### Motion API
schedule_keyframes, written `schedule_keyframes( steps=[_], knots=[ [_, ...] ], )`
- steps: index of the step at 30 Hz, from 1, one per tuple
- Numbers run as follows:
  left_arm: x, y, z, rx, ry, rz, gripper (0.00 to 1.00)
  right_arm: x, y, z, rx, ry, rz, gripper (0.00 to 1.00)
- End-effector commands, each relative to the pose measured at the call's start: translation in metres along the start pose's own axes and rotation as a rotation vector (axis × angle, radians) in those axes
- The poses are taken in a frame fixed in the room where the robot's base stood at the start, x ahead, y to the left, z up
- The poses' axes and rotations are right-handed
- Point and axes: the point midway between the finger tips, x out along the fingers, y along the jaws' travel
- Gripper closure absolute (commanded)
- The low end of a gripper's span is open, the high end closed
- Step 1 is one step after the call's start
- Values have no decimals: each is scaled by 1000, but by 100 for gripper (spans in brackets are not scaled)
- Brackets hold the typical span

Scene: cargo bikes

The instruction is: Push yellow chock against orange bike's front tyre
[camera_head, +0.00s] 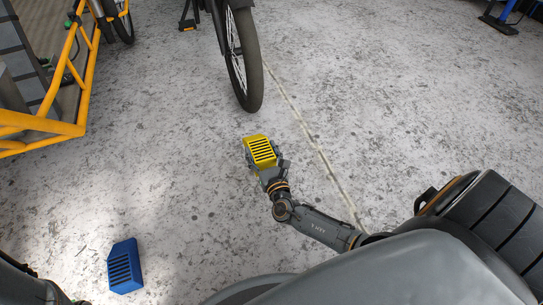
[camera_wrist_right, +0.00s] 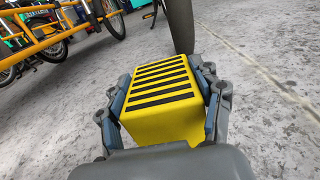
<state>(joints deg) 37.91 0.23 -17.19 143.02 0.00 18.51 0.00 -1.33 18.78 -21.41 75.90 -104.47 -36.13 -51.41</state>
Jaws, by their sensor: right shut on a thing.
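The yellow chock (camera_head: 259,151), a wedge-like block with black ribs, is near the middle of the head view and fills the centre of the right wrist view (camera_wrist_right: 160,108). My right gripper (camera_head: 264,165) is shut on it, with one finger on each side in the right wrist view (camera_wrist_right: 164,85). A dark front tyre (camera_head: 254,92) stands on the floor just beyond the chock, with a short gap of bare floor between them. The rest of that bike is mostly cut off, so I cannot tell its colour. My left gripper is not in view.
A blue chock (camera_head: 125,267) lies on the floor at lower left. An orange tube frame (camera_head: 60,128) stands at upper left. Blue equipment (camera_head: 498,22) is at top right. The speckled floor right of the tyre is clear.

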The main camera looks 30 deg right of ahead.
Motion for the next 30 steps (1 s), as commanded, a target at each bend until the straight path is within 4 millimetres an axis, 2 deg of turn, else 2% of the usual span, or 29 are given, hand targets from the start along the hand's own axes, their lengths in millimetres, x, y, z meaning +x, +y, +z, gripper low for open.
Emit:
schedule_keyframes(
  steps=[1,2,5,9,12,22,30],
  knots=[
    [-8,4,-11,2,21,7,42,11,-9,-12,-3,-7,-1,90],
    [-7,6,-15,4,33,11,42,17,-14,-15,-3,-8,-2,90],
    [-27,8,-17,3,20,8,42,33,-30,-26,-3,-7,-2,90],
    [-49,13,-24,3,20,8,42,46,-41,-50,-1,-4,-1,90],
    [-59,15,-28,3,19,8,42,54,-48,-60,-1,-6,-1,90],
    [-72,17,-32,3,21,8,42,63,-56,-71,0,-5,-1,90],
    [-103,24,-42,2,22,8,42,66,-59,-105,2,-4,-1,90]
  ],
)
